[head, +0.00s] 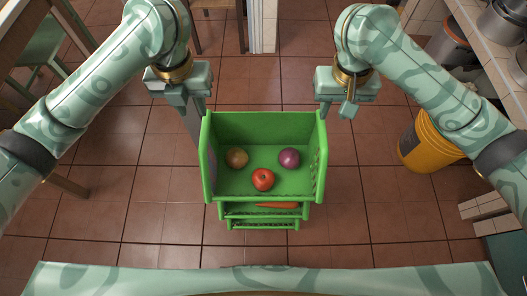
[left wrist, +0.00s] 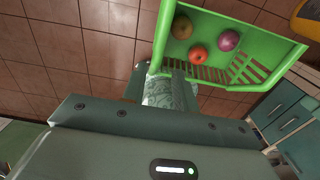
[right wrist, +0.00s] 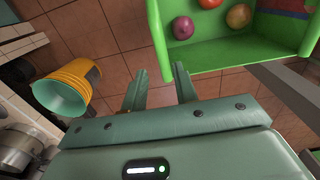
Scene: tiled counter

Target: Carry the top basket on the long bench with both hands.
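The green top basket (head: 265,125) sits at the top of a stack in the head view, holding a brownish round item (head: 237,158), a red tomato-like item (head: 263,180) and a purple onion (head: 289,158). It also shows in the left wrist view (left wrist: 265,48) and right wrist view (right wrist: 235,58). My left gripper (head: 190,108) is open by its far left corner; the left wrist view shows the basket's edge close to the fingers. My right gripper (head: 337,108) is open by its far right corner, its fingers apart beside the wall. I cannot identify the long bench.
Lower green baskets (head: 262,215) stand under the top one, with a carrot (head: 278,205) visible. A yellow bucket (head: 425,145) stands on the floor to the right. A counter with pots (head: 500,22) is at the upper right. Tiled floor is clear around the stack.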

